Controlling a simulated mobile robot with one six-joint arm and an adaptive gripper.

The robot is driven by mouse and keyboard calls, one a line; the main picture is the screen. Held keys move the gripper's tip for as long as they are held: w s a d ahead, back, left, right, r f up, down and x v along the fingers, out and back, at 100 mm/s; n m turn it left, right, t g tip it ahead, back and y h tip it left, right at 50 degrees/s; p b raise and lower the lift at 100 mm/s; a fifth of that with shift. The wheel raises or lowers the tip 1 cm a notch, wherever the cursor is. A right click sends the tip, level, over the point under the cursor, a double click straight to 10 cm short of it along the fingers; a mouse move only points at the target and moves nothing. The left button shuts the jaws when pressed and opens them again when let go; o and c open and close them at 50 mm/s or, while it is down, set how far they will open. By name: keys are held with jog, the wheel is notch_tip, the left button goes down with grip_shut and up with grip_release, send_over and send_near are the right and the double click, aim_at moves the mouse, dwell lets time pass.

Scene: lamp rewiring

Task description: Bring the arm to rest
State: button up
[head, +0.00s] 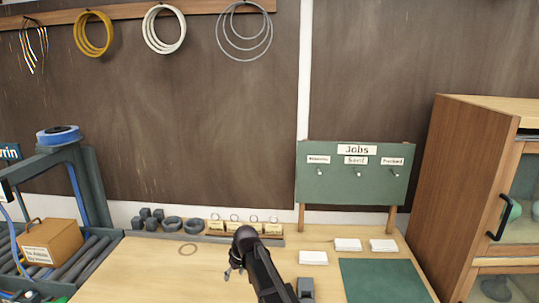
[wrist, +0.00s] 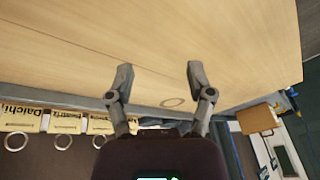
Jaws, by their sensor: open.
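My gripper (wrist: 159,76) is open and empty in the wrist view, with its two fingers spread wide above the bare wooden table (wrist: 90,45). In the head view my arm rises from the bottom edge to a bend over the table, and my gripper (head: 234,270) shows small and partly hidden by the arm. No object is between the fingers.
Behind the arm stands a row of labelled tags with rings (head: 240,228). Several dark round parts (head: 172,224) are left of it. White cards (head: 313,258) and a green mat (head: 385,281) lie right. A Jobs board (head: 350,187), wooden cabinet (head: 455,180) and boxed roller conveyor (head: 52,241) surround the table.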

jog(key=s+d+m, duration=0.1)
jog(key=s+d, duration=0.2)
jog(key=d, duration=0.2)
jog(key=s+d+f+m+h+b, duration=0.1)
jog(key=s+d, duration=0.2)
jog(key=d, duration=0.2)
jog(key=s+d+f+m, duration=0.1)
jog(key=s+d, duration=0.1)
jog(key=d, duration=0.4)
jog(key=shift+s+d+f+m+g+h, duration=0.1)
jog(key=shift+s+f+m+g+h, duration=0.2)
jog(key=shift+s+m, duration=0.1)
jog(key=s+d+f+m+g+h+b, duration=0.1)
jog(key=s+d+m, duration=0.3)
jog(key=s+d, duration=0.7)
jog(key=shift+s+d+f+b, duration=0.15)
jog(key=shift+d+f+b, duration=0.3)
jog(key=shift+d, duration=0.55)
jog(key=shift+r, duration=0.1)
